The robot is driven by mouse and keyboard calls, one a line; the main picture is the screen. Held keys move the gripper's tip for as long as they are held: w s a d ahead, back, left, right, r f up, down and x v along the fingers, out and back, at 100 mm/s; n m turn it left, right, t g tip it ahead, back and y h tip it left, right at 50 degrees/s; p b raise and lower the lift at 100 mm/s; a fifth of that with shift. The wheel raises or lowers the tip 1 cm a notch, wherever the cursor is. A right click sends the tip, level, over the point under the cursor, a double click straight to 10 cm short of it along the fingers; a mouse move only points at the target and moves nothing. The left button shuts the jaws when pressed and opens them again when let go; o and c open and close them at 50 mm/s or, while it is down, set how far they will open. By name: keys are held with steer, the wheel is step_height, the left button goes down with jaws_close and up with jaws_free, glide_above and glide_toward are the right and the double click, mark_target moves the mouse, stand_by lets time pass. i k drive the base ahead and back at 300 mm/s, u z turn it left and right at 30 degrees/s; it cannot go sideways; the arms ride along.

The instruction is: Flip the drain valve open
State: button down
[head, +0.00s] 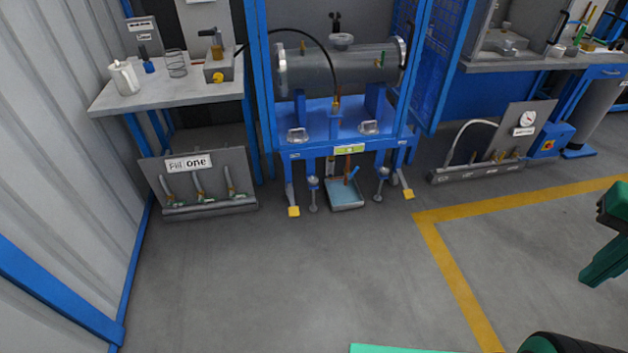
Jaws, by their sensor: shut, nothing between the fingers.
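The grey horizontal flanged shell (340,70) lies on a blue stand inside a blue frame. A copper-coloured drain pipe (347,165) comes down below the stand's deck. A small blue lever (353,173), which looks like the drain valve's handle, sits tilted at the pipe's lower end. The valve body is too small to make out. A shallow tray (345,195) with a light blue inside stands on the floor below it. Green and black parts of my own body show at the right and bottom edges. I see no gripper fingers, and nothing of mine is near the valve.
The stand's yellow-footed legs (294,211) and grey posts (382,185) flank the tray. A panel labelled "Fill one" (190,163) stands at left, a gauge panel (522,125) at right. Workbenches stand behind on both sides. The grey floor (300,280) in front is clear, with yellow lines at right.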

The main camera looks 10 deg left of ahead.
mark_target(349, 175)
steer(key=u, duration=0.55)
steer(key=i, duration=1.5)
